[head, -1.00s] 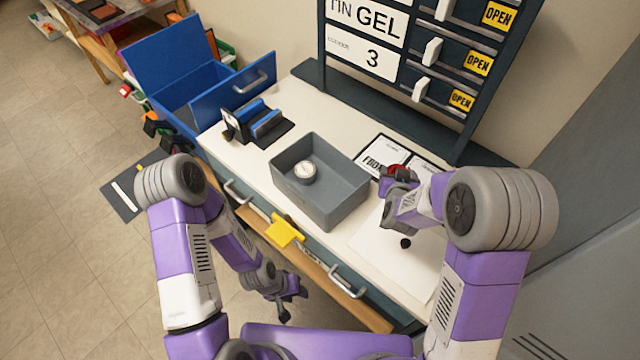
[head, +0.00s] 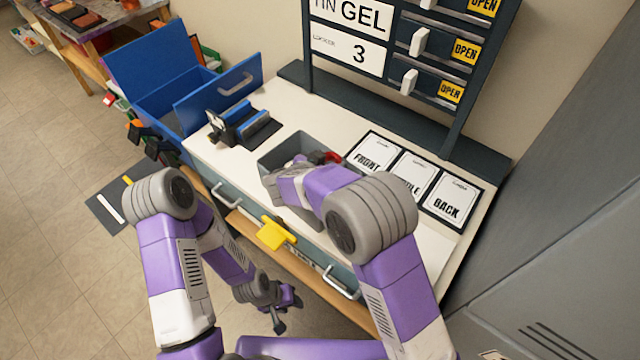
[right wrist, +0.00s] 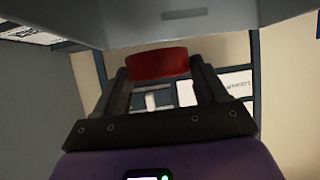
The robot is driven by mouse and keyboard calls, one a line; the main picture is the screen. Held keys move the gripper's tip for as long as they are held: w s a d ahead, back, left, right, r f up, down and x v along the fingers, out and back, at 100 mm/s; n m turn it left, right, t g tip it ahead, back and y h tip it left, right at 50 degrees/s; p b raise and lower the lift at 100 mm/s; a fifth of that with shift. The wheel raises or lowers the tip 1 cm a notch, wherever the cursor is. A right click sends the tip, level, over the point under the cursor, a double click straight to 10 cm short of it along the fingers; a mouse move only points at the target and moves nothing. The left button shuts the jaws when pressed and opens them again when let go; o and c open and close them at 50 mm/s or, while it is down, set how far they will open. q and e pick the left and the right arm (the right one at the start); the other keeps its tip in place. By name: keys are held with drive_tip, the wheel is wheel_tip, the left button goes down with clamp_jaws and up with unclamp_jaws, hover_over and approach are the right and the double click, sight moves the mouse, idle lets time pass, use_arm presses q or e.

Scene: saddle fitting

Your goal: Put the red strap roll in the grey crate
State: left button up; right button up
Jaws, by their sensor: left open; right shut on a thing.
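The red strap roll (head: 331,156) is partly hidden behind my right arm in the head view, over the far right part of the grey crate (head: 296,142). My right gripper (head: 318,163) is shut on the roll. In the right wrist view the roll (right wrist: 157,64) sits between the two fingertips. In the head view I cannot tell whether the roll touches the crate. The crate stands on the white worktop, and its near part is hidden by my arm. My left gripper (head: 288,314) is open and empty, low in front of the drawers.
Three label cards, FRONT (head: 372,155), a half-hidden middle one and BACK (head: 447,200), lie right of the crate. A blue holder (head: 245,127) stands left of it. A blue open box (head: 180,95) is farther left. A yellow piece (head: 276,234) hangs at the drawer front.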

wheel_tip(320, 180, down, 7)
drive_tip(key=shift+f+b, duration=0.1)
drive_tip(key=shift+b, duration=0.85)
